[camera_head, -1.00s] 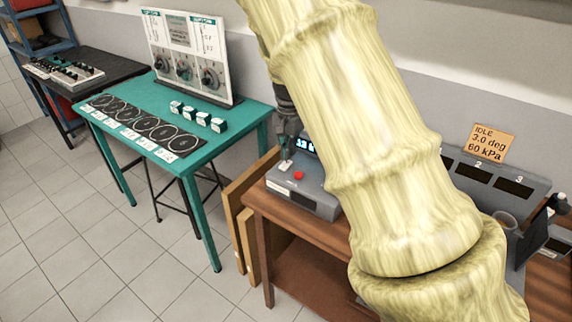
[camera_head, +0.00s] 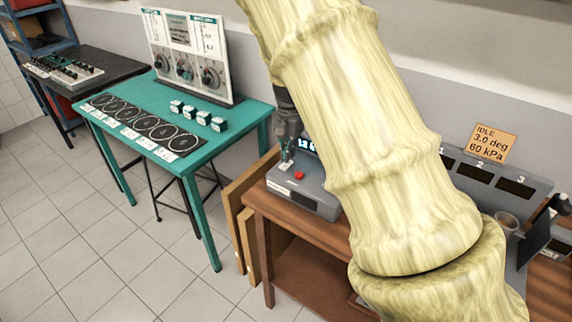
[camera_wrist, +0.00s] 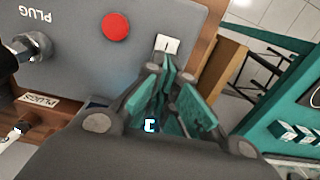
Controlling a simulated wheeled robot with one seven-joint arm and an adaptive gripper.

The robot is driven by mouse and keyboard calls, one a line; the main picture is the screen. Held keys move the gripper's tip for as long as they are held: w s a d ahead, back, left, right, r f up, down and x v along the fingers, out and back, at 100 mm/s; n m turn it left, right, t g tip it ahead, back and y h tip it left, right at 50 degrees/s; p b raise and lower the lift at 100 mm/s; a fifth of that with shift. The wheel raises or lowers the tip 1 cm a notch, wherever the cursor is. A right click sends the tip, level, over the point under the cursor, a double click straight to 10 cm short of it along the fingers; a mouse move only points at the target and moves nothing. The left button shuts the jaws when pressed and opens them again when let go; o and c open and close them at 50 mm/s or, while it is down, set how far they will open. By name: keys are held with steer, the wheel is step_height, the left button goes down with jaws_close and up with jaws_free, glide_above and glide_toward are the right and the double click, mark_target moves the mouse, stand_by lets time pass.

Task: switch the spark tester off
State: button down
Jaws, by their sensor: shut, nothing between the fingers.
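In the head view my gripper (camera_head: 287,152) is over the tester's left end, and my pale arm hides part of the tester.
A sign (camera_head: 491,143) reads IDLE, 3.0 deg, 60 kPa above a grey rack (camera_head: 530,180). Tiled floor in front is free.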

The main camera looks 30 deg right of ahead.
steer(key=shift+f, duration=0.85)
stand_by(0.7)
steer(key=shift+r+p, duration=2.65)
steer(key=shift+r, duration=0.85)
steer(key=shift+f, duration=0.1)
